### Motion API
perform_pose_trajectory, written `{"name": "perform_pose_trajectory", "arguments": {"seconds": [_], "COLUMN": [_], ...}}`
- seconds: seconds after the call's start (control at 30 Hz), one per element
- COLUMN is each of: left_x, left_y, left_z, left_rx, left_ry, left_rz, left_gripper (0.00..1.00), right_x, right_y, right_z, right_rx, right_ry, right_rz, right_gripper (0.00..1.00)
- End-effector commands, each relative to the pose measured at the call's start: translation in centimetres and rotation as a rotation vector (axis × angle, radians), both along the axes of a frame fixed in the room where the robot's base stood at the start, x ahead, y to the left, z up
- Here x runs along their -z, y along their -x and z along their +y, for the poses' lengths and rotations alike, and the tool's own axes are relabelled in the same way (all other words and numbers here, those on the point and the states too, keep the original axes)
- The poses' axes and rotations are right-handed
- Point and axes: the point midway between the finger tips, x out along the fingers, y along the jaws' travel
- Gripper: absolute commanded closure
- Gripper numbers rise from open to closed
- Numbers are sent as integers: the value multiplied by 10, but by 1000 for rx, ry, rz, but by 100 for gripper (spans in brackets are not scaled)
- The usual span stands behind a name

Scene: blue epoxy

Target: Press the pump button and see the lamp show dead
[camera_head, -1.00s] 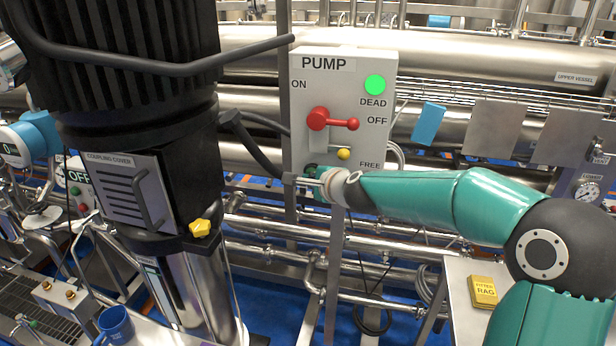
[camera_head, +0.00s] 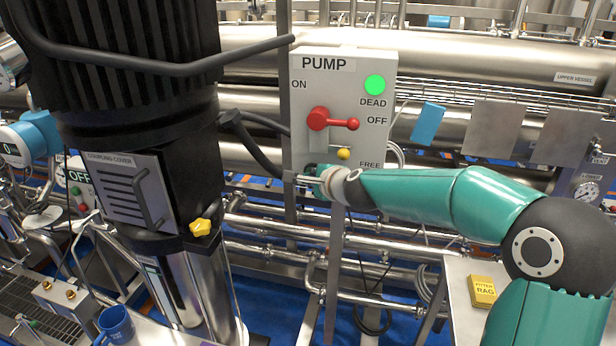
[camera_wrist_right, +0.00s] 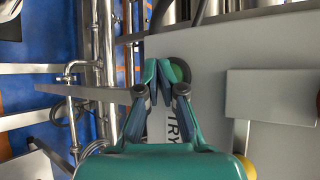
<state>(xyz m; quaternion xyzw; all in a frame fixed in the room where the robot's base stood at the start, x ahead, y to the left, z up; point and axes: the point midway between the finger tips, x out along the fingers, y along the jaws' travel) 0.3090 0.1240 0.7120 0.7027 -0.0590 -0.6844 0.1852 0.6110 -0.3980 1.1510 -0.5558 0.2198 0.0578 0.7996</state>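The grey pump panel (camera_head: 347,90) stands at the centre of the head view. Its round lamp (camera_head: 375,85), beside the word DEAD, is lit green. The red switch handle (camera_head: 335,121) points right, toward OFF. My right gripper (camera_head: 302,182) is at the panel's lower left corner. In the right wrist view its fingertips (camera_wrist_right: 158,64) are together, with nothing seen between them. My left gripper is out of view.
A yellow knob (camera_head: 343,154) sits low on the panel by FREE. A large black motor (camera_head: 140,90) with a coupling cover stands close on the left. Steel pipes run behind and below. A yellow rag pack (camera_head: 482,291) lies on a bench at right.

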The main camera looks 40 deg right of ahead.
Motion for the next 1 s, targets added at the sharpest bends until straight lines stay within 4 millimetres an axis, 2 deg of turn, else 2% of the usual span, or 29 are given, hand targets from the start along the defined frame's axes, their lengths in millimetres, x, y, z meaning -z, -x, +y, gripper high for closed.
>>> {"name": "perform_pose_trajectory", "arguments": {"seconds": [0.17,0.7,1.0], "left_x": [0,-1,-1], "left_y": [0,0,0], "left_z": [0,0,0], "left_rx": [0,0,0], "left_ry": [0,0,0], "left_rz": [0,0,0], "left_gripper": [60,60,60], "right_x": [0,0,1], "right_y": [2,35,40], "right_z": [-1,41,46], "right_rx": [8,1,0], "right_ry": [2,0,0], "right_rz": [-2,1,2], "right_gripper": [100,100,100]}}
